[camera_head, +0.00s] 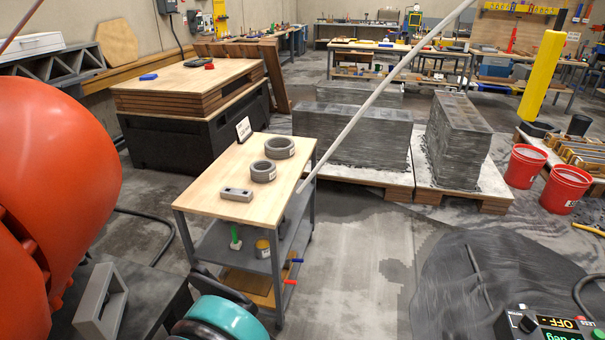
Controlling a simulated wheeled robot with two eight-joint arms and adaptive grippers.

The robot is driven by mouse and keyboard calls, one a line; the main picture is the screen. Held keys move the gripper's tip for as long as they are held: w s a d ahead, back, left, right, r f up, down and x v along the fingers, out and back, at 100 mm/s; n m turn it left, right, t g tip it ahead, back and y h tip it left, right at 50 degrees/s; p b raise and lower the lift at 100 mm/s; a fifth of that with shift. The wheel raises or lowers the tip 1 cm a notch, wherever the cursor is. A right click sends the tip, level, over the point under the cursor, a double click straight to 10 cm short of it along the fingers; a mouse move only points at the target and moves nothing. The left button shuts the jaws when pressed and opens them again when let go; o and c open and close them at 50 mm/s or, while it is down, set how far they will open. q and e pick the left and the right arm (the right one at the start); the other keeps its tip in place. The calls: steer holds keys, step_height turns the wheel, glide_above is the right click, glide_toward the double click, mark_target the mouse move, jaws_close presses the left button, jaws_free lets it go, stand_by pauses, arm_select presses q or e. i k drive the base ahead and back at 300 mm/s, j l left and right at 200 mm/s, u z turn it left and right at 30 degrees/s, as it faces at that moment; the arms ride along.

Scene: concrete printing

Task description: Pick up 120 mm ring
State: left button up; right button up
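Two grey rings stand on the light wooden top of a cart (210,203) near the middle of the head view. The nearer ring (263,176) looks smaller and has a pale label on its side. The farther ring (280,154), just behind it, looks wider. No size can be read on either, so I cannot tell which is the 120 mm one. A grey rectangular block (236,195) lies in front of them, apart from both. Neither of my grippers shows in this view, and nothing is seen touching the rings.
A small sign (243,130) stands at the cart's back edge. The cart's lower shelves hold a green-handled tool (235,238) and a small can (262,249). Grey printed blocks (458,140) stand on pallets behind. Two red buckets (566,187) are at right. Floor right of the cart is clear.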

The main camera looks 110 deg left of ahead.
mark_target(263, 171)
steer(key=u, duration=4.05)
steer(key=i+l, duration=0.35)
steer(key=i, duration=0.15)
